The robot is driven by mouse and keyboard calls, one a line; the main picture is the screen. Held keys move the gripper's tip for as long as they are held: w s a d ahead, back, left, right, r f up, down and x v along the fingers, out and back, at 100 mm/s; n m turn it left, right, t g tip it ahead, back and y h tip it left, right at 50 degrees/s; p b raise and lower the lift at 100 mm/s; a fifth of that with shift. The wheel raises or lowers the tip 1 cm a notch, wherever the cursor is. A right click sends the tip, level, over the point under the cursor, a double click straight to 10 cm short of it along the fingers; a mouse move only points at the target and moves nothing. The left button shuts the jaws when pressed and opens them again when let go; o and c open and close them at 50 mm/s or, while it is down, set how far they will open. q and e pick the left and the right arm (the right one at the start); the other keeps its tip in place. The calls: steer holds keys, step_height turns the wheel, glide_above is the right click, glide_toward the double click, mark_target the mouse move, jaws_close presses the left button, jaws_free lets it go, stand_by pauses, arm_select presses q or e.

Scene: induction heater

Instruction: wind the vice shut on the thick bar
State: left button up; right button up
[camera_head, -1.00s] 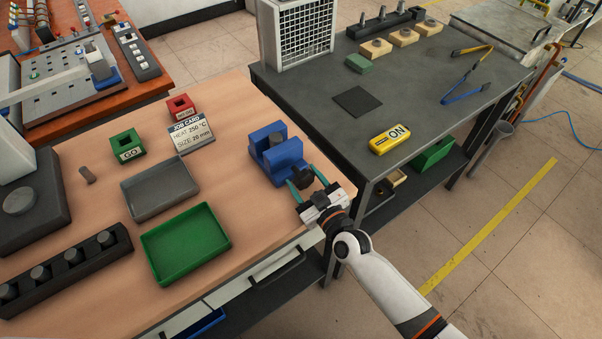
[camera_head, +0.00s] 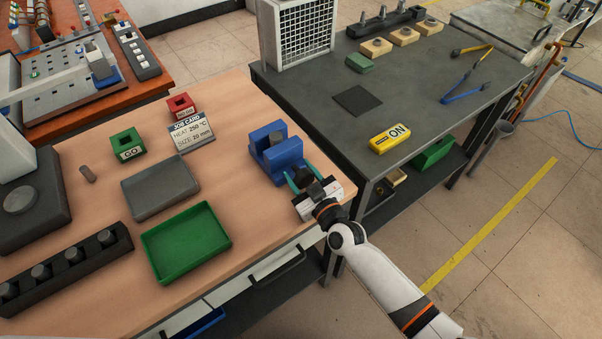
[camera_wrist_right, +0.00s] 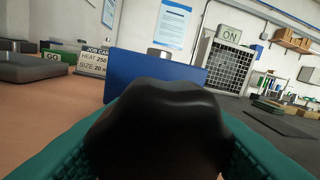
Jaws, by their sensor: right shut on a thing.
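The blue vice (camera_head: 283,162) stands near the right end of the wooden bench. My left gripper is not in view.
A grey tray (camera_head: 129,188), a green tray (camera_head: 147,250) and a job card (camera_head: 190,134) lie left of the vice. A dark table (camera_head: 430,95) stands behind.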

steer(key=m, duration=0.3)
steer(key=shift+m+g, duration=0.3)
steer(key=shift+m, duration=1.6)
steer(key=o, duration=0.7)
steer(key=shift+s+f, duration=0.1)
steer(key=b+v, duration=0.1)
steer(key=v, duration=1)
steer(key=shift+s+d, duration=0.25)
steer(key=shift+s, duration=0.1)
steer(key=shift+s, duration=0.1)
